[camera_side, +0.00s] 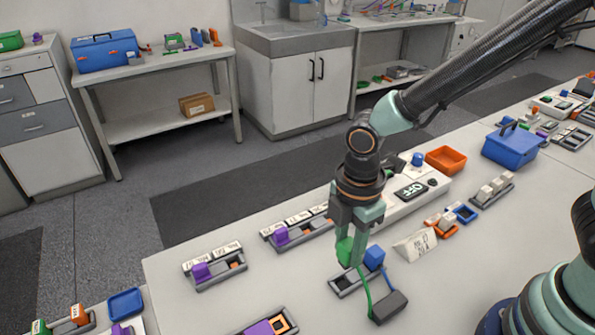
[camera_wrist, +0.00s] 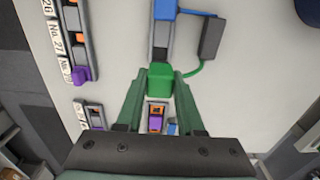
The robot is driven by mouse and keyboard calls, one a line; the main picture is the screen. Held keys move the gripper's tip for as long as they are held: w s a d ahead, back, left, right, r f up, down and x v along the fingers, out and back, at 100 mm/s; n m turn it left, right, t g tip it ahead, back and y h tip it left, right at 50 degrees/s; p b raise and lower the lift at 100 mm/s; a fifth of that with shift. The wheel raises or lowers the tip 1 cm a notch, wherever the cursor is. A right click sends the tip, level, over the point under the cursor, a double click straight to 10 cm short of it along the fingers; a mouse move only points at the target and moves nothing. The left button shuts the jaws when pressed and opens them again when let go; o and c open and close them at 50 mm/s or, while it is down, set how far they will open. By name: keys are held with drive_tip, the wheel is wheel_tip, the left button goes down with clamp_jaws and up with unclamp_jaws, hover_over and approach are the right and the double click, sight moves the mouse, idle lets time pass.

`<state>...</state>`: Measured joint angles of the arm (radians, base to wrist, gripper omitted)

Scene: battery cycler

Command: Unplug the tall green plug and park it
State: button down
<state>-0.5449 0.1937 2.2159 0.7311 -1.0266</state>
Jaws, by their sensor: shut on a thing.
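The green plug (camera_side: 345,251) is between the fingers of my gripper (camera_side: 347,256), which is shut on it. In the wrist view the green plug (camera_wrist: 160,79) sits between both fingertips of my gripper (camera_wrist: 160,77). A green cable runs from it to a dark grey box (camera_side: 388,307). The plug is over the left part of a grey two-place holder (camera_side: 343,286), and a blue plug (camera_side: 374,257) stands at that holder's right end. I cannot tell whether the green plug's lower end is still in the holder. The wrist view also shows the blue plug (camera_wrist: 165,10).
Numbered strips with purple plugs (camera_side: 201,271) (camera_side: 281,235) lie to the left. A white instrument (camera_side: 412,193) with a display stands behind, beside an orange tray (camera_side: 446,159). A folded white card (camera_side: 414,244) is to the right. Bare bench lies between the strips.

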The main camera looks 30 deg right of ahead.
drive_tip(key=shift+f, duration=3.25)
drive_tip(key=shift+f, duration=0.25)
drive_tip(key=shift+c, duration=2.2)
unclamp_jaws()
wheel_tip(320, 180, up, 11)
drive_tip(key=shift+r, duration=0.2)
drive_tip(key=shift+w+d+r, duration=0.1)
drive_tip(key=shift+d+r, duration=0.1)
drive_tip(key=shift+r, duration=0.35)
drive_tip(key=d+r+m+t, duration=0.2)
drive_tip(key=d+r+m, duration=0.3)
drive_tip(key=d+m, duration=0.3)
drive_tip(key=d+r+m+t, duration=0.3)
drive_tip(key=d+r+m, duration=0.2)
drive_tip(key=d+m, duration=0.4)
drive_tip(key=shift+r+m+t, duration=0.3)
drive_tip(key=shift+m, duration=0.2)
